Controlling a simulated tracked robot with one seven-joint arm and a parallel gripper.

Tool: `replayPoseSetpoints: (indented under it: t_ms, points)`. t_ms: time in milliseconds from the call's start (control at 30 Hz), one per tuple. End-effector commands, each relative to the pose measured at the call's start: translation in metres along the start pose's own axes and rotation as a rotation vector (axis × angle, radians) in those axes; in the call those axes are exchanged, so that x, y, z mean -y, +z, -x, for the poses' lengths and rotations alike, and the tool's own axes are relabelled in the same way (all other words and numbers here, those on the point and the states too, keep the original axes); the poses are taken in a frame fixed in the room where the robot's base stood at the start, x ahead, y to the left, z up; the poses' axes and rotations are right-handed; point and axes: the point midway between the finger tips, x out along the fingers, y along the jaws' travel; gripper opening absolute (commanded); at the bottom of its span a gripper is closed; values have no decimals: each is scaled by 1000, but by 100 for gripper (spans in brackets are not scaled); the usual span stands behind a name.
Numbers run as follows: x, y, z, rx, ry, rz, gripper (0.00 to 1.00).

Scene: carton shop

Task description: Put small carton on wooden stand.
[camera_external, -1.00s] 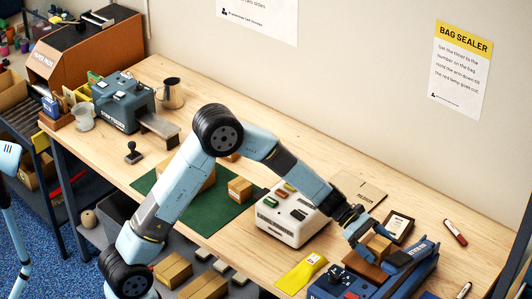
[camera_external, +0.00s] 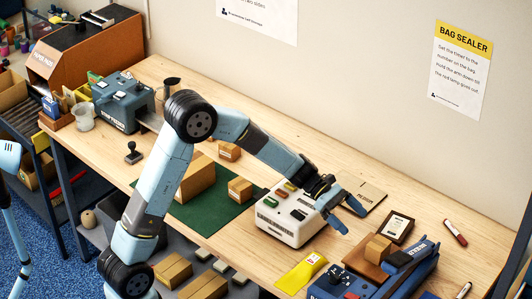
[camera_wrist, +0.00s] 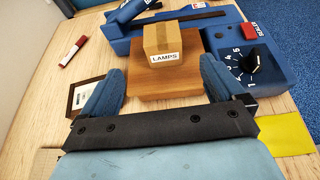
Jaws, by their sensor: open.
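The small carton (camera_external: 379,247), brown with a tape strip, sits upright on the wooden stand (camera_external: 361,257) beside the blue bag sealer. In the wrist view the carton (camera_wrist: 162,40) shows a white "LAMPS" label, and its base rests on the wooden stand (camera_wrist: 180,84).
The blue bag sealer (camera_external: 335,283) lies close by the stand. A dark framed card (camera_external: 397,228), a red marker (camera_external: 455,232) and a yellow pouch (camera_external: 301,272) lie around. A white device (camera_external: 284,222) stands to the left. Other cartons (camera_external: 240,189) stand on and near a green mat (camera_external: 217,213).

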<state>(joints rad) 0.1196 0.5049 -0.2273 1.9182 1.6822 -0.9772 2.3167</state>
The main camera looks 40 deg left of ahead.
Motion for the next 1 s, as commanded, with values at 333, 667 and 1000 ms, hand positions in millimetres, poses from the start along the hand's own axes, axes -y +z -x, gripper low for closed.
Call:
replayPoseSetpoints:
  t_ms: [333, 667, 1000]
  points:
    - [-37, 51, 93, 40, 473, 474, 96]
    - [-24, 77, 234, 359, 975, 1135, 96]
    - [65, 61, 360, 948, 1299, 1835, 96]
